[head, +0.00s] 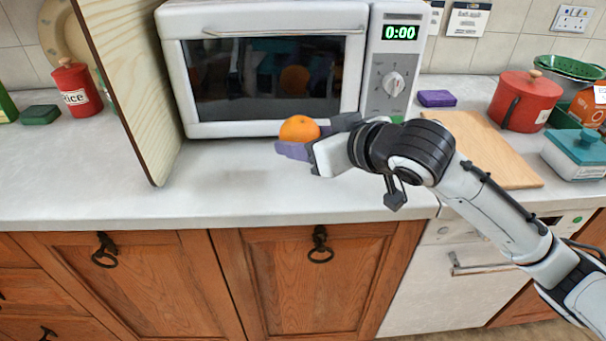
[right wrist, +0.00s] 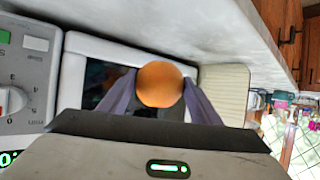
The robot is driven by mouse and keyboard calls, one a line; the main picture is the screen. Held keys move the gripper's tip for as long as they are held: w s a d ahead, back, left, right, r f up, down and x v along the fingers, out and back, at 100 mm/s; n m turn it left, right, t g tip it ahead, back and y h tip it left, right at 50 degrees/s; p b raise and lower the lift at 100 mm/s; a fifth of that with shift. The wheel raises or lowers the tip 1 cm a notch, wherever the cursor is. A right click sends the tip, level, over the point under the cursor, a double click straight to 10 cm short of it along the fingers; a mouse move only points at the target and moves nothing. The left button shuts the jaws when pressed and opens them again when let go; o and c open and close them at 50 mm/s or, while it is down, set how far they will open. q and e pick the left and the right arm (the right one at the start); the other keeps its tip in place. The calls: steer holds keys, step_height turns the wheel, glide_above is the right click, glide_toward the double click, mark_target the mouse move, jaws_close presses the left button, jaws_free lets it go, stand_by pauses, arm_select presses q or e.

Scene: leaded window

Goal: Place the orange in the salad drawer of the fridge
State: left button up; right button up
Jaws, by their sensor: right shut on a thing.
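The orange (head: 299,130) is held by my right gripper (head: 297,147), just in front of the microwave door and above the grey worktop. In the right wrist view the orange (right wrist: 160,84) sits between the two purple fingers, which are shut on it. My right arm comes in from the right across the worktop. My left gripper is not in view. Neither the fridge nor its salad drawer shows in these views.
A white microwave (head: 275,20) stands behind the orange. A wooden board (head: 125,85) stands upright to its left. A chopping board (head: 505,160), red pot (head: 527,102) and blue-lidded dish (head: 577,150) are at right. The front worktop (head: 230,190) is clear at left.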

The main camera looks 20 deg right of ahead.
mark_target(306, 183)
steer(key=shift+f+b, duration=0.4)
steer(key=shift+f, duration=2.7)
steer(key=shift+f, duration=0.1)
steer(key=o, duration=1.2)
